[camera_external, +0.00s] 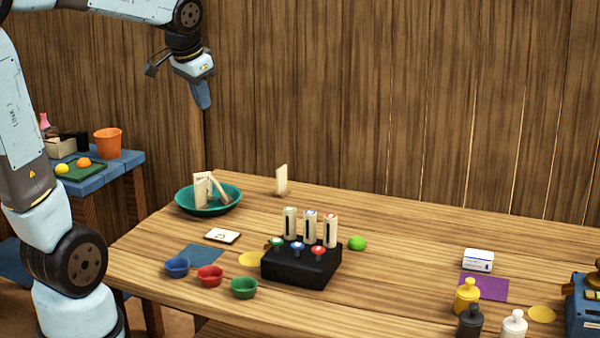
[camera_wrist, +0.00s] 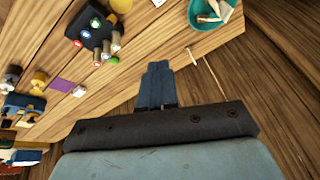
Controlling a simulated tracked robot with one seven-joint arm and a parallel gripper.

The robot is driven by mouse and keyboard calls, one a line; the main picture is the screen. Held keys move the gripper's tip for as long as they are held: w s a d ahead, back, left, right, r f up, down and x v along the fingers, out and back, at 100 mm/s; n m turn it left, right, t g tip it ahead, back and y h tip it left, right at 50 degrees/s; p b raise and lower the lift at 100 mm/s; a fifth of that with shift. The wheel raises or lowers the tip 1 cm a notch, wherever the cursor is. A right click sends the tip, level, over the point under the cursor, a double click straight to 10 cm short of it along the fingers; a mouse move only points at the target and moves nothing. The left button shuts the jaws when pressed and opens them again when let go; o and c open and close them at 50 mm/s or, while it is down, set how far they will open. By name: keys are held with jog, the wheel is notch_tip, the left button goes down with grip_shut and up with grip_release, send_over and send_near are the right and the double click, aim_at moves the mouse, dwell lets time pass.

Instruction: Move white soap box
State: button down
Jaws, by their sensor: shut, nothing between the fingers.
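The white soap box (camera_external: 478,261) lies on the right part of the wooden table, at the back edge of a purple mat (camera_external: 490,288). It also shows small in the wrist view (camera_wrist: 79,91), next to the purple mat (camera_wrist: 61,85). My gripper (camera_external: 203,103) is shut and empty, high above the back left of the table and far from the box. Its closed blue fingers also show in the wrist view (camera_wrist: 156,72).
A teal bowl (camera_external: 222,208) with upright cards stands at the left. A black stand (camera_external: 301,266) with several cylinders is mid-table, with small bowls beside it. Yellow, black and white bottles (camera_external: 467,296) stand in front of the box. A wooden wall (camera_external: 400,100) rises behind.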

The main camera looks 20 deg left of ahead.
aim_at(480, 255)
jog(key=w+d+f+m+g, duration=0.1)
jog(key=w+d+f+m, duration=0.35)
jog(key=w+d, duration=0.6)
jog(key=w+d+f+m+g, duration=0.1)
jog(key=w+d+f+m, duration=0.35)
jog(key=d, duration=0.85)
jog(key=w+d+f+m, duration=0.1)
jog(key=d+f, duration=0.7)
jog(key=w+d+f+m+g+h, duration=0.1)
jog(key=w+d+f, duration=0.1)
jog(key=d+f, duration=0.6)
jog(key=w+d+f+m+g, duration=0.1)
jog(key=w+d+f, duration=0.1)
jog(key=d+f, duration=0.6)
jog(key=shift+d+m+h, duration=0.4)
jog(key=shift+d, duration=0.15)
jog(key=shift+s+d+f, duration=0.1)
jog(key=shift+d, duration=0.45)
jog(key=d, duration=1.1)
jog(key=shift+d, duration=0.1)
jog(key=shift+f, duration=0.8)
